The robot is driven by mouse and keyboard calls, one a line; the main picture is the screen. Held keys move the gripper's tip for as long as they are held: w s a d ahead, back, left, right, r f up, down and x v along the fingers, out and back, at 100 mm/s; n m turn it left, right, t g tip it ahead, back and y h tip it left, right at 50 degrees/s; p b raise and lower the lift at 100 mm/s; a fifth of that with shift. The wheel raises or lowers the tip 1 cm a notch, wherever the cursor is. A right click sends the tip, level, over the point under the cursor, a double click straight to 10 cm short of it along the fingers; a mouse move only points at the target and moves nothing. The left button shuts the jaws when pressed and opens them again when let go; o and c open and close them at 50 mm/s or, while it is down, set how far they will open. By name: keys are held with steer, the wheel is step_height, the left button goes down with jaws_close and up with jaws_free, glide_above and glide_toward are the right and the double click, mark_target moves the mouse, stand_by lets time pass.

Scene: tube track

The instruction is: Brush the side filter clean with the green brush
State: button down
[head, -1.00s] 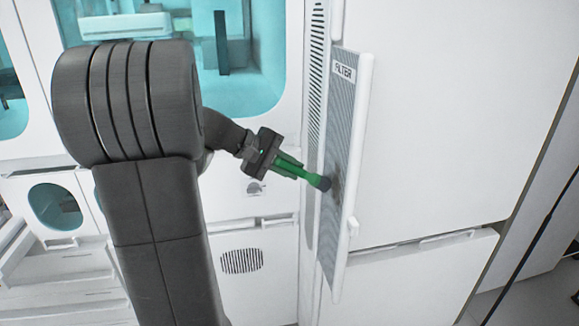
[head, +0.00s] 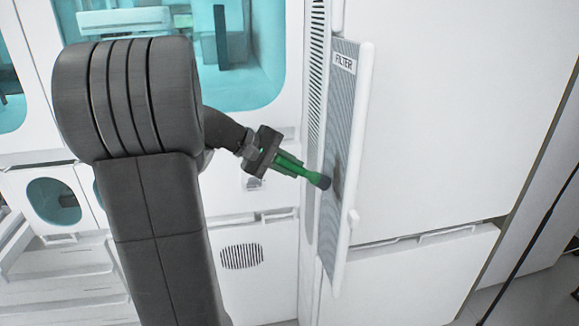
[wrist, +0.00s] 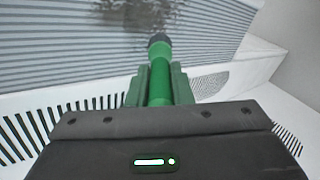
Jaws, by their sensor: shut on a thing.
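My gripper (head: 283,164) is shut on the green brush (head: 314,178), whose dark bristle tip points at the side filter (head: 345,105). The filter is a tall ribbed grey panel with a white frame, labelled "FILTER", standing out from the white cabinet. The brush tip is at or very near the filter's middle; I cannot tell if it touches. In the wrist view the green brush (wrist: 160,75) sticks out between the fingers toward the ribbed filter (wrist: 70,50). A dark smudge of dirt (wrist: 140,12) shows on the filter beyond the tip, and partly behind it in the head view.
The white cabinet door (head: 440,120) is to the right of the filter. A slotted vent (head: 316,75) runs up the wall to its left. Teal windows (head: 245,75) are behind my arm. A round striped grille (head: 242,257) sits lower down.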

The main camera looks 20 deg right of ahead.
steer(key=shift+r+p, duration=1)
steer(key=shift+r, duration=0.6)
steer(key=shift+f, duration=0.2)
steer(key=shift+f+b, duration=0.85)
steer(key=shift+f, duration=0.1)
steer(key=shift+f+b, duration=0.7)
steer(key=shift+f, duration=0.15)
steer(key=shift+r, duration=0.15)
